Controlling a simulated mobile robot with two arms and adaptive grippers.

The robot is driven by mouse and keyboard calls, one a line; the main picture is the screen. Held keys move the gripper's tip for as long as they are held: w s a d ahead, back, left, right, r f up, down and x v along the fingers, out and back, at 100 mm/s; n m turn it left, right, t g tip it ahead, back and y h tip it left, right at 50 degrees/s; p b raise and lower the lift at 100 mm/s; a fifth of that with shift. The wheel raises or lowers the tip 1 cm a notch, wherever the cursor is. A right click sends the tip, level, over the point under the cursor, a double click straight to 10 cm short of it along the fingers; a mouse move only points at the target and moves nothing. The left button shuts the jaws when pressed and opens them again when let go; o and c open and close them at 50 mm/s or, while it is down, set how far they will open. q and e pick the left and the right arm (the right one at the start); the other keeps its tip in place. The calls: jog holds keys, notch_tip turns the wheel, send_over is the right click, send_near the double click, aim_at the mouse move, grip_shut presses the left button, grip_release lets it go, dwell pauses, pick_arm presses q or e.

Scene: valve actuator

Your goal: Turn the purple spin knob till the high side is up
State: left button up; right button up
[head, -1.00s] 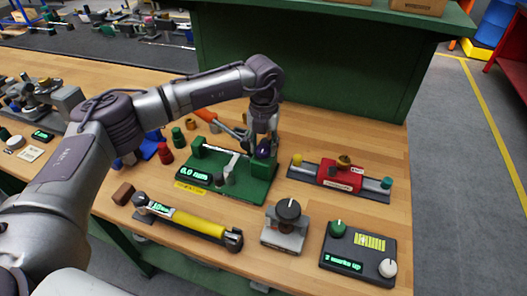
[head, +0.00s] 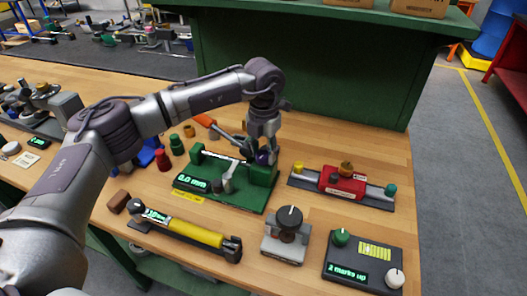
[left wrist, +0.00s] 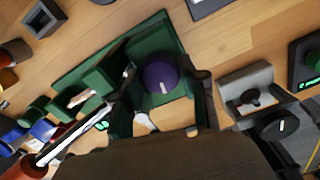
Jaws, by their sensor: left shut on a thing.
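The purple knob (left wrist: 160,76) sits on the right end of the green device (head: 253,198), whose display reads 0.0 mm. A white line mark shows on the knob's face in the left wrist view. My left gripper (head: 262,150) points down at the knob, which shows partly behind its fingers in the head view. In the left wrist view the fingers (left wrist: 162,98) stand on both sides of the knob, shut around it. My right gripper is in neither view.
A red device (head: 342,183) stands to the right. A grey block with a black knob (head: 288,225), a yellow-handled tool (head: 192,232) and a dark box reading "2 marks up" (head: 362,262) lie in front.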

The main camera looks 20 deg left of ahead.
aim_at(264, 154)
pick_arm(q)
jog(key=o, duration=1.1)
jog(key=shift+o, duration=0.2)
jog(key=shift+w+r, duration=0.1)
jog(key=shift+r, duration=0.05)
jog(key=shift+r, duration=0.3)
jog(key=shift+d+r, duration=0.1)
jog(key=shift+r, duration=3.5)
